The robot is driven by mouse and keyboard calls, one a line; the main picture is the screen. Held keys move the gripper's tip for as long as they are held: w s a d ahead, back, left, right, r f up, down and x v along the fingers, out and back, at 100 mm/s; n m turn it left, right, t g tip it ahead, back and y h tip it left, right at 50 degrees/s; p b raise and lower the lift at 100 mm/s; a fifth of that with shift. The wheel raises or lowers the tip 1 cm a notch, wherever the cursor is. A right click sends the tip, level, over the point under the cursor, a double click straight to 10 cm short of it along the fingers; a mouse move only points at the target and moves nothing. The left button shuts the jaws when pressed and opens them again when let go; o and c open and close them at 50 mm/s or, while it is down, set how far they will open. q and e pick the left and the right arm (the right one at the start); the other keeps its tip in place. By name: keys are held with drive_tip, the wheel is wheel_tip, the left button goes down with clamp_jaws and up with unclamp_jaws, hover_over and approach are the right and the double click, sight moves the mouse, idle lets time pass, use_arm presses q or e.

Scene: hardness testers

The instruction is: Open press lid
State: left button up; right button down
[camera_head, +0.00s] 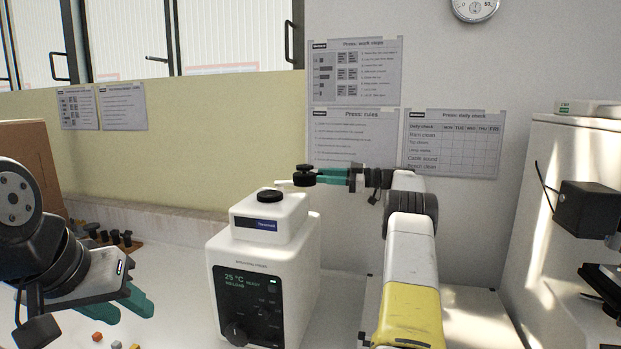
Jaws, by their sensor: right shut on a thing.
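The press (262,262) is a white box-shaped machine with a dark display panel reading 25 °C and a dial. A black round knob (270,196) sits on its upper block. My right gripper (312,176) has teal fingers pointing left, above and just behind the press's right side. It is shut on a black knobbed part (304,172), from which a short pale bar reaches left. Whether this part joins the press lid is hard to tell. My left gripper (135,309) is at the lower left, its teal fingers apart and empty, away from the press.
Another white machine (545,180) stands at right. Posters hang on the wall behind.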

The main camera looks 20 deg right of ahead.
drive_tip(key=shift+w+a+f+g, duration=0.1)
drive_tip(key=shift+a+f+g, duration=0.1)
drive_tip(key=shift+a, duration=0.25)
drive_tip(key=shift+w+a+f+g, duration=0.1)
drive_tip(key=shift+a+g, duration=0.1)
drive_tip(key=shift+a, duration=0.2)
drive_tip(key=c, duration=1.3)
unclamp_jaws()
drive_tip(key=shift+c, duration=0.2)
drive_tip(key=shift+d+r, duration=0.55)
drive_tip(key=shift+r, duration=1.8)
drive_tip(key=s+a, duration=0.2)
drive_tip(key=s, duration=0.5)
drive_tip(key=s+a, duration=0.3)
drive_tip(key=s, duration=0.5)
drive_tip(key=shift+a+r, duration=0.2)
drive_tip(key=shift+r, duration=0.25)
